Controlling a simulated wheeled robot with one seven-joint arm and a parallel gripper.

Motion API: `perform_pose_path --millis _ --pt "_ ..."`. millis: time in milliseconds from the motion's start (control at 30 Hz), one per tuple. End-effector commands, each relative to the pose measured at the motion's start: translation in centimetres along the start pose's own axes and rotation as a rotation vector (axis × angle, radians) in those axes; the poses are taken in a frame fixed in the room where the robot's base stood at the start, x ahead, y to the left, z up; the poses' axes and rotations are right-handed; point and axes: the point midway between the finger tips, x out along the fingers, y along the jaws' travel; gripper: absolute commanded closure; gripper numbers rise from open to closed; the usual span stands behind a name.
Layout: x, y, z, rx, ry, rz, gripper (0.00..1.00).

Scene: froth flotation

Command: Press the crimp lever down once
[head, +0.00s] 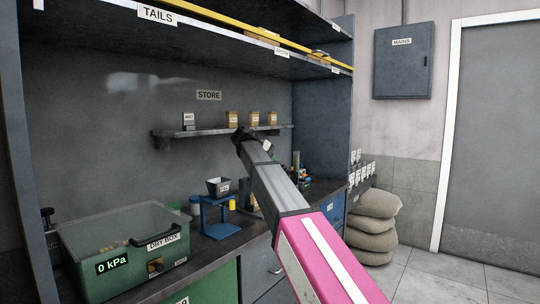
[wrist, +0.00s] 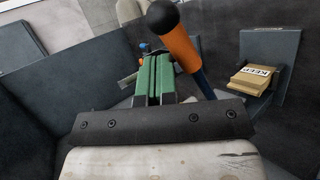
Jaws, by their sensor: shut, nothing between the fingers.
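In the wrist view a lever with an orange grip and black knob (wrist: 180,42) rises beside my gripper (wrist: 155,60). It leans, with its knob toward the top middle, and a blue rod runs down from the grip. I take it for the crimp lever. My green fingers are together and empty, just left of the orange grip; I cannot tell if they touch it. The lever's base is hidden behind my gripper's black bar. In the head view my gripper (head: 246,136) is a dark shape at the arm's end, before the back wall. I cannot make out the lever there.
A yellow box marked KEEP (wrist: 254,80) lies right of the lever in the wrist view. In the head view, a green dry box (head: 105,255) and a blue stand (head: 216,220) occupy the counter. A store shelf (head: 205,134) with small boxes is behind my gripper.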

Motion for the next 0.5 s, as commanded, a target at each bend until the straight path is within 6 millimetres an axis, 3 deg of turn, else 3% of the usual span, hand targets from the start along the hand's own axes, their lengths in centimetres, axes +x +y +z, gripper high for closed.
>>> perform_pose_path --millis 500 --pt "0.4 -0.3 0.32 0.0 -0.001 0.0 1.0"
